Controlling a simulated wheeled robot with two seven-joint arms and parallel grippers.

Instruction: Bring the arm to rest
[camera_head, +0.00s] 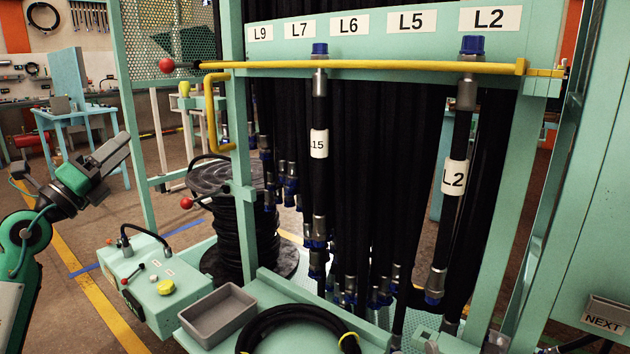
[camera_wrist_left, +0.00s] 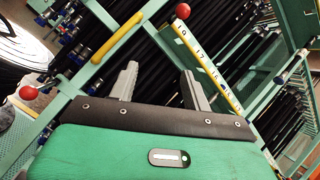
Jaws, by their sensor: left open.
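My left gripper (camera_head: 116,160) is at the left of the head view, in front of the floor and left of the hose rack. In the left wrist view its two grey fingers (camera_wrist_left: 160,82) stand apart with nothing between them. My left gripper is apart from both hoses. My right gripper is not in view.
The green rack frame (camera_head: 240,120) carries labels L9, L7, L6, L5 and L2. A grey tray (camera_head: 218,314) and a coiled hose (camera_head: 270,325) lie at the front. Red knobs (camera_head: 167,66) stick out on the left.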

